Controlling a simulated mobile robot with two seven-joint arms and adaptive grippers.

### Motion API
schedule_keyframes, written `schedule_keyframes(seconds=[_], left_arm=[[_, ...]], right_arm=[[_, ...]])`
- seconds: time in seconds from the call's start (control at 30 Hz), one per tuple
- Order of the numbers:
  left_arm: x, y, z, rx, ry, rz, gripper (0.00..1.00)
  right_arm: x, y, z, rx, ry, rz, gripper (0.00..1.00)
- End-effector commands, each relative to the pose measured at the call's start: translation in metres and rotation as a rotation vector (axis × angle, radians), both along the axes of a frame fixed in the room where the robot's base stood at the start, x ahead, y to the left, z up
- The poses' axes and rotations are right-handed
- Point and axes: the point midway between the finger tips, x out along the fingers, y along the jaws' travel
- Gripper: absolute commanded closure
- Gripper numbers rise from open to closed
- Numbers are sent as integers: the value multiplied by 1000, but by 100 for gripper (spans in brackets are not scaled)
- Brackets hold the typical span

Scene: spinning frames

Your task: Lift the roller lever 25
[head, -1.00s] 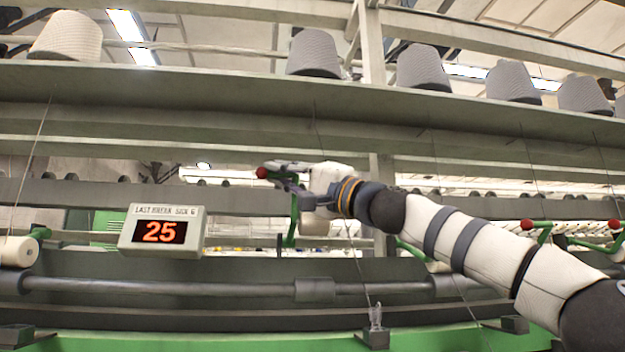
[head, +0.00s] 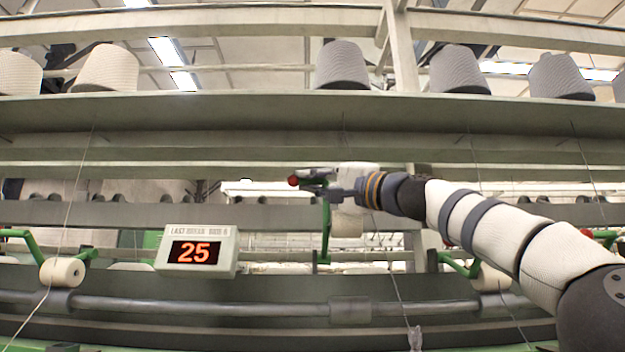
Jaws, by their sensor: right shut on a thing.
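A green roller lever (head: 326,232) with a red knob (head: 294,181) stands raised near the middle of the head view. Its pale yarn roller (head: 347,224) is up above the long grey shaft, higher than the neighbouring rollers. My right gripper (head: 312,180) is shut on the lever at its upper end by the red knob; the fingers partly hide the lever's top. My left gripper is out of view. A display box (head: 199,252) left of the lever reads 25.
A lowered roller (head: 62,271) with a green lever sits at the left, another roller (head: 491,277) at the right. A grey shaft (head: 260,309) runs across below. A shelf (head: 230,120) with several yarn cones is above my arm. Thin yarns hang down in places.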

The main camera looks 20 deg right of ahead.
Motion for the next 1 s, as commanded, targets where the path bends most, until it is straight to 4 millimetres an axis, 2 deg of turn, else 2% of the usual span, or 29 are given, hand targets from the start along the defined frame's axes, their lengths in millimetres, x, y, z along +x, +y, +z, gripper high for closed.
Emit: schedule_keyframes(seconds=[0.03, 0.17, 0.2, 0.27, 0.3, 0.73, 0.87, 1.0], left_arm=[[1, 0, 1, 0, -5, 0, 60], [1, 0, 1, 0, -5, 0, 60], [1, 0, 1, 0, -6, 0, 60], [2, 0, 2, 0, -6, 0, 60], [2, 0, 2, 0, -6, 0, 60], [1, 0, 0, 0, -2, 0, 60], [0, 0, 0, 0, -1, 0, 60], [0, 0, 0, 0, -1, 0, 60]], right_arm=[[-6, -7, 12, 16, -21, -12, 100], [-6, -7, 14, 18, -23, -13, 100], [-7, -7, 14, 19, -23, -13, 84], [-7, -7, 15, 19, -24, -12, 70], [-7, -7, 15, 19, -24, -12, 68], [-6, -13, 7, 14, -14, -17, 68], [-17, -19, 1, 13, -11, -13, 68], [-39, -31, -6, 10, -13, -12, 68]])
